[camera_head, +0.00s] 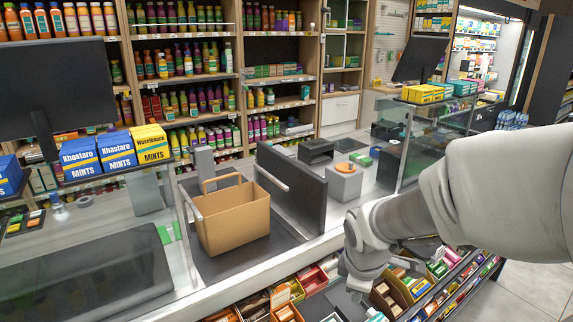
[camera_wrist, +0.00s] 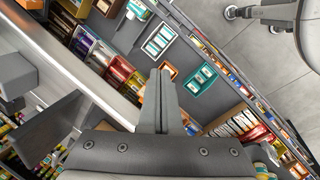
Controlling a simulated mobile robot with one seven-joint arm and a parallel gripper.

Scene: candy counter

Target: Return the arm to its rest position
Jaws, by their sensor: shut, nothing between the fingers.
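My arm (camera_head: 410,215) reaches in from the right edge of the head view and bends down over the candy shelves at the counter's front. Its fingertips are hidden or too small to make out there. In the wrist view my gripper (camera_wrist: 158,78) points at the candy shelf, with its fingers together and nothing between them. The candy shelf (camera_head: 450,284) holds several boxes of sweets below the arm.
Mint boxes (camera_head: 115,150) sit at the left. Open floor (camera_head: 535,280) lies at the lower right.

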